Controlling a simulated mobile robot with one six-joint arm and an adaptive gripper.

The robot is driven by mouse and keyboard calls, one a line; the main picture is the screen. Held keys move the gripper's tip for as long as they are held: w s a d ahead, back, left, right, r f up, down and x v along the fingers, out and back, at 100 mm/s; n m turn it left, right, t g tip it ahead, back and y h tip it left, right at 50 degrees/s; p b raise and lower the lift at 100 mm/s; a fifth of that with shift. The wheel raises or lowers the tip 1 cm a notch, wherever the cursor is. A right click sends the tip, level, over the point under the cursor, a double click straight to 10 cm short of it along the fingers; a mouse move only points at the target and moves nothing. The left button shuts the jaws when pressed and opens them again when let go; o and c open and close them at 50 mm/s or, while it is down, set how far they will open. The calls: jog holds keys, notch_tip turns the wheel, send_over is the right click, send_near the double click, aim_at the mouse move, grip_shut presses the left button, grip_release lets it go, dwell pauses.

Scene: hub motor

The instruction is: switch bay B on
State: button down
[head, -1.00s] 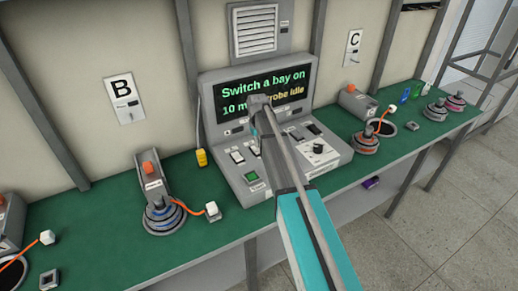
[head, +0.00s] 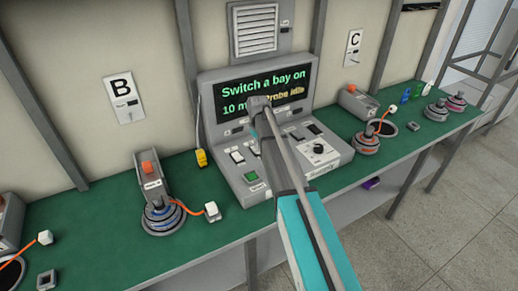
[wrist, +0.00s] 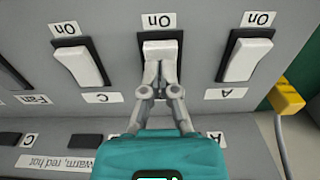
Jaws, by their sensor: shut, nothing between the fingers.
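The control console (head: 230,120) stands on the bench, and its screen (head: 262,93) reads "Switch a bay on". In the wrist view, three white rocker switches sit in a row, each with an "On" label. The left switch (wrist: 80,55) is labelled C and the right switch (wrist: 247,59) is labelled A. My gripper (wrist: 160,84) is shut and empty over the lower part of the middle switch (wrist: 161,52), which looks tilted differently from its neighbours. Its lower label is hidden, and touching cannot be told. The head view shows the bay B panel (head: 124,100) on the wall.
A yellow block (head: 201,158) hangs on a cable beside the console; it also shows in the wrist view (wrist: 288,97). Bay B's hub motor (head: 163,218) sits on the green bench (head: 110,227). Bay C's panel (head: 352,47) and hub (head: 365,143) are on the right.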

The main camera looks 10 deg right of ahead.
aim_at(258, 151)
jog(key=shift+f+b, duration=0.5)
jog(key=shift+f, duration=0.05)
dwell(0.4)
jog(key=shift+r+p, duration=3.55)
jog(key=shift+s+f, duration=0.1)
jog(key=shift+s, duration=0.15)
jog(key=s+d+m, duration=0.1)
jog(key=s+m, duration=0.2)
jog(key=s, duration=2.6)
jog(key=shift+m, duration=0.3)
